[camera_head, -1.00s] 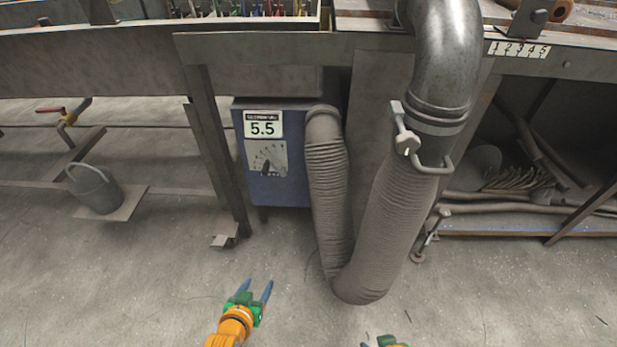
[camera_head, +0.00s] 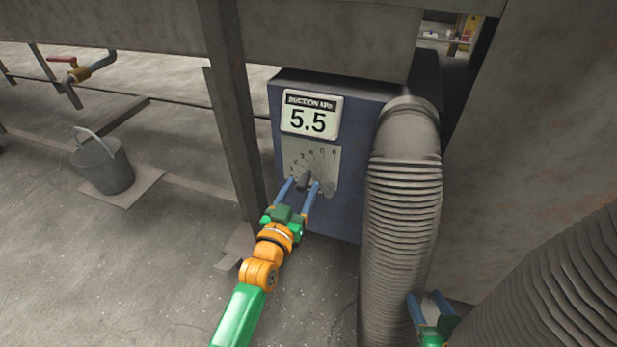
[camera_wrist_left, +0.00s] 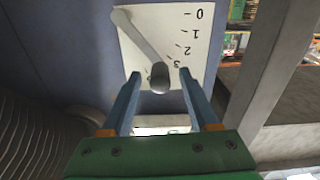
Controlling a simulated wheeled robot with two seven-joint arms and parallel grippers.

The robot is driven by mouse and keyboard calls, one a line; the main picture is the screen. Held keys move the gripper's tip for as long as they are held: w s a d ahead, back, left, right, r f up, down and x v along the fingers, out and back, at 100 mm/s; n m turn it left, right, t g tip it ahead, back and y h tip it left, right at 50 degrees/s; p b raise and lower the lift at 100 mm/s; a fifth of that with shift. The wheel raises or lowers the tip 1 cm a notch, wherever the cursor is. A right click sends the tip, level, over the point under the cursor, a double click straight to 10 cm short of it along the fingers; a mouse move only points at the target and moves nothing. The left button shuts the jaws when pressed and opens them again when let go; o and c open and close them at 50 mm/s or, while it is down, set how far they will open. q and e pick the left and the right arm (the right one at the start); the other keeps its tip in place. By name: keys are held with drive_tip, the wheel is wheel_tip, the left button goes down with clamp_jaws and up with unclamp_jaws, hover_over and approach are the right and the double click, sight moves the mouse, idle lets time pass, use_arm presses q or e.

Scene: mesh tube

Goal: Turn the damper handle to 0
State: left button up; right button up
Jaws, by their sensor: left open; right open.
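The damper handle (camera_head: 305,180) is a dark grey lever on a pale dial plate (camera_head: 327,160) on the front of the blue box (camera_head: 340,213). In the left wrist view the handle (camera_wrist_left: 141,38) runs from its pivot to a rounded knob near the 3 on the scale; the 0 shows at the plate's far end. My left gripper (camera_head: 304,184) is open at the dial, one finger on each side of the knob, with gaps visible in the wrist view. My right gripper (camera_head: 424,296) is open and empty in front of the ribbed hose.
A suction display (camera_head: 310,116) above the dial reads 5.5. A ribbed grey hose (camera_head: 402,220) stands right of the dial, and another hose section fills the lower right. A bench leg (camera_head: 230,110) stands close left of the box.

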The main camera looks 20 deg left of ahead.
sight(307, 177)
use_arm(q)
drive_tip(key=shift+w+f+b, duration=0.15)
drive_tip(key=shift+w+b, duration=0.4)
drive_tip(key=shift+w, duration=0.7)
drive_tip(key=shift+w+b, duration=0.5)
drive_tip(key=shift+w, duration=0.7)
use_arm(e)
wheel_tip(307, 177, up, 16)
drive_tip(key=w+a+n+t+y, duration=0.1)
drive_tip(key=w+a+t+y, duration=0.1)
drive_tip(key=t, duration=0.7)
drive_tip(key=shift+w+a+f+y, duration=0.15)
drive_tip(key=shift+w+a+y, duration=0.25)
drive_tip(key=shift+y, duration=0.3)
use_arm(q)
drive_tip(key=shift+c, duration=0.3)
clamp_jaws()
drive_tip(key=shift+d, duration=0.1)
